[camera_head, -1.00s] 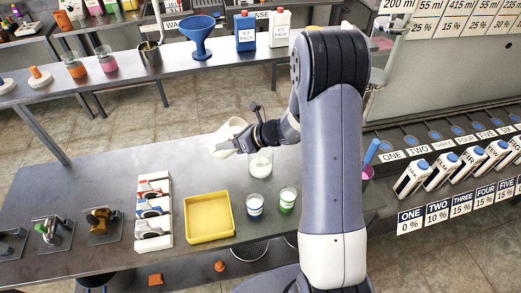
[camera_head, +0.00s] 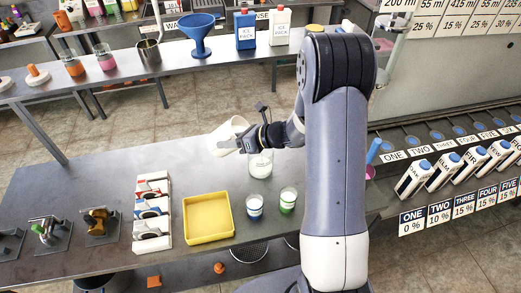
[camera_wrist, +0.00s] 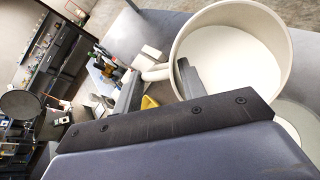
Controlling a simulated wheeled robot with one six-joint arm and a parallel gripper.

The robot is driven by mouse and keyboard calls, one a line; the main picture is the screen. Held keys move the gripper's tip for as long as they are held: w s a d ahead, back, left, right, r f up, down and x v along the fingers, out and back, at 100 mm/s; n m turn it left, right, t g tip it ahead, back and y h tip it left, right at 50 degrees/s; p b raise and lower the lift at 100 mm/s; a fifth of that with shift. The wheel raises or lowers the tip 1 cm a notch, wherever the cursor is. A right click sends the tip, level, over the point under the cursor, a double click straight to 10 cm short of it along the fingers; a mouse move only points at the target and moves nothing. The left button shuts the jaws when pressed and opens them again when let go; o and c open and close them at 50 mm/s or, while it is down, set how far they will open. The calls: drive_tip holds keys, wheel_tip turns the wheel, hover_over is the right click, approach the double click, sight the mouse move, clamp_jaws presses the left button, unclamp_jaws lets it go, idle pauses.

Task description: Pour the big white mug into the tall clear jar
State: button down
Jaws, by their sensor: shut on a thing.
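The big white mug (camera_head: 228,136) is held above the bench, tilted in the head view. My gripper (camera_head: 243,143) is shut on the mug at its handle side. In the wrist view the mug (camera_wrist: 277,22) shows its open mouth with white contents inside, and my gripper's fingers (camera_wrist: 160,85) are at its handle. The tall clear jar (camera_head: 260,165) stands on the bench just below and right of the mug, with whitish contents in its lower part. My gripper and arm hide part of its top. I see no stream between mug and jar.
A yellow tray (camera_head: 208,218) lies in front, beside two small glasses, one with blue (camera_head: 254,206) and one with green (camera_head: 288,201). A white rack (camera_head: 152,211) stands left of the tray. The bench's back left is clear.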

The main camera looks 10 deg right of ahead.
drive_tip(key=shift+d+f+t+y+b, duration=0.25)
drive_tip(key=shift+t+y+b, duration=0.25)
drive_tip(key=shift+b, duration=0.7)
idle(0.4)
drive_tip(key=shift+s+d+r+y+b, duration=0.2)
drive_tip(key=shift+d+r+y+b, duration=0.25)
drive_tip(key=shift+y+b, duration=0.55)
idle(1.4)
drive_tip(key=shift+s+d+f+t+y+b, duration=0.15)
drive_tip(key=shift+d+f+t+y+b, duration=0.45)
drive_tip(key=shift+b, duration=0.9)
idle(0.8)
drive_tip(key=shift+r, duration=0.2)
idle(0.6)
